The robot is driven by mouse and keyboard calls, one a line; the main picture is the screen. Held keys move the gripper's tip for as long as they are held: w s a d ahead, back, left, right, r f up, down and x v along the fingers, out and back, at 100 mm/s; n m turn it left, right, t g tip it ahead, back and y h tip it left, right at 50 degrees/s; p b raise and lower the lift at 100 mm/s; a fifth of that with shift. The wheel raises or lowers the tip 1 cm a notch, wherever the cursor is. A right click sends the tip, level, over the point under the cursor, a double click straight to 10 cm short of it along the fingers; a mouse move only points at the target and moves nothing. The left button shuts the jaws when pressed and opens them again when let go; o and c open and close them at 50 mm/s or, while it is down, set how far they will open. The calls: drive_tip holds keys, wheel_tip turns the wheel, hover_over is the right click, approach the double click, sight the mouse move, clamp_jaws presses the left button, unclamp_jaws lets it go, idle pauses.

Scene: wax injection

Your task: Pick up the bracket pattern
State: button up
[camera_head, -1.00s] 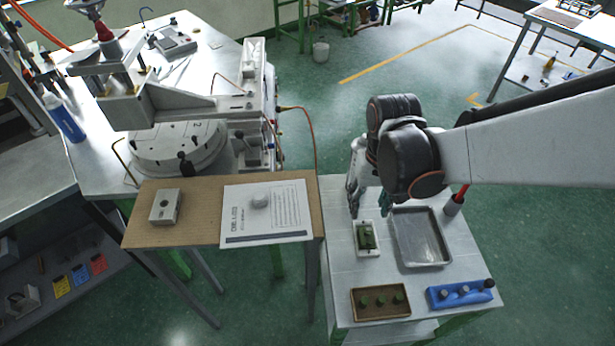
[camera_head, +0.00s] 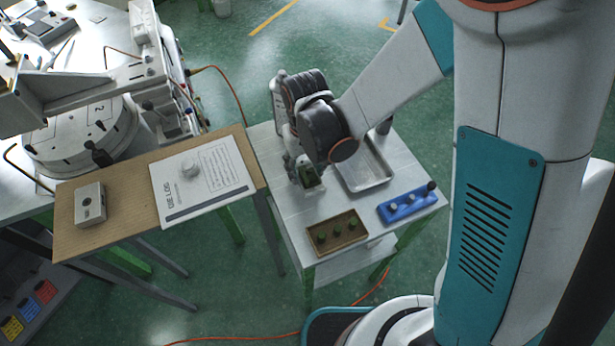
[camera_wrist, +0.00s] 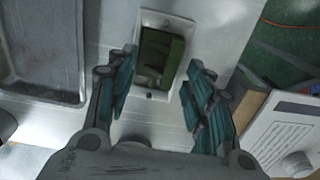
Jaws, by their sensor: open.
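The bracket pattern is a dark green block (camera_wrist: 160,58) resting on a small white plate (camera_wrist: 150,18) on the white table. In the wrist view it lies between and just beyond my open teal fingers (camera_wrist: 157,88), with a gap on each side. In the head view the green pattern (camera_head: 309,178) shows only in part beside my gripper (camera_head: 304,172), which hangs low over it and hides most of the white plate.
A grey metal tray (camera_head: 381,183) stands right of my gripper. A brown tray (camera_head: 318,247) with several green pieces and a blue holder (camera_head: 401,211) with knobs stand in front.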

drive_tip(key=shift+c, duration=0.6)
clamp_jaws()
drive_tip(key=shift+r, duration=0.2)
